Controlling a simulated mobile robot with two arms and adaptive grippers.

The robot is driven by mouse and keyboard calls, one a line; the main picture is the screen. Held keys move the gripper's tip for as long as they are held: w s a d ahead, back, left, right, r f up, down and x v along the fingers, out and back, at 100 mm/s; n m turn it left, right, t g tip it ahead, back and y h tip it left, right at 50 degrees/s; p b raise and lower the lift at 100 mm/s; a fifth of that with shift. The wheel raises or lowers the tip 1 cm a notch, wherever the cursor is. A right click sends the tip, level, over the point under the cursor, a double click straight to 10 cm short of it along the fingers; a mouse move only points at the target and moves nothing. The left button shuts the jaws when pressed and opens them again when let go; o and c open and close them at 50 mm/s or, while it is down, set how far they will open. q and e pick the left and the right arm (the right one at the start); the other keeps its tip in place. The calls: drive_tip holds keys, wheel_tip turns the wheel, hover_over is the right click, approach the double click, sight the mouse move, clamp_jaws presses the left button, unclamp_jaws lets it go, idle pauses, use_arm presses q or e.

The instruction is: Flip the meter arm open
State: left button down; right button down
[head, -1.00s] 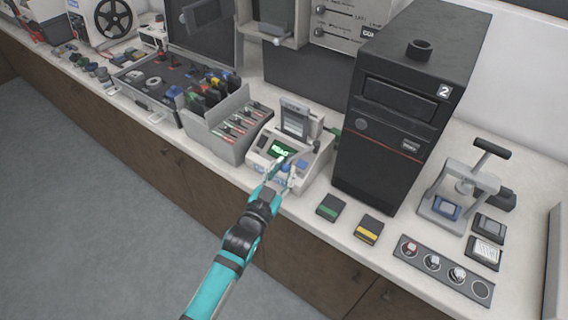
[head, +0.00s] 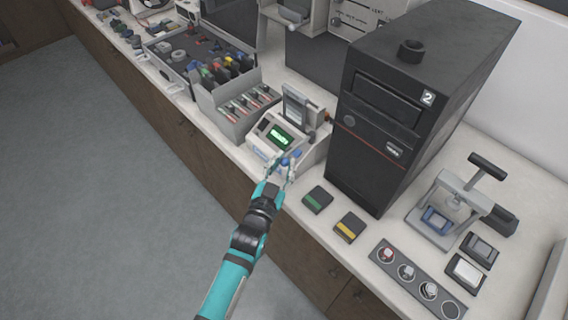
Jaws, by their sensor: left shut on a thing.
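The meter (head: 262,145) is a small pale bench unit with a lit green display (head: 280,135), standing near the counter's front edge. A grey upright plate (head: 298,104) rises at its back. I cannot tell for sure which part is the meter arm. My left gripper (head: 285,165) is at the meter's front right corner, with its fingers shut on a small blue part (head: 285,161). The fingers hide some of that part and the meter's front. My right gripper is not in view.
A black tower marked 2 (head: 385,125) stands close to the meter's right. A grey rack (head: 232,125) of tools stands close on its left. Two dark blocks, green-striped (head: 317,199) and yellow-striped (head: 350,227), lie right of my gripper. A small press (head: 445,205) stands farther right.

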use_arm(q)
drive_tip(key=c, duration=1.6)
unclamp_jaws()
drive_tip(key=shift+d+f, duration=0.1)
drive_tip(key=o, duration=0.5)
drive_tip(key=shift+c, duration=0.2)
drive_tip(key=v, duration=1.2)
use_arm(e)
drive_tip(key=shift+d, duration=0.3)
use_arm(q)
drive_tip(key=shift+f, duration=0.1)
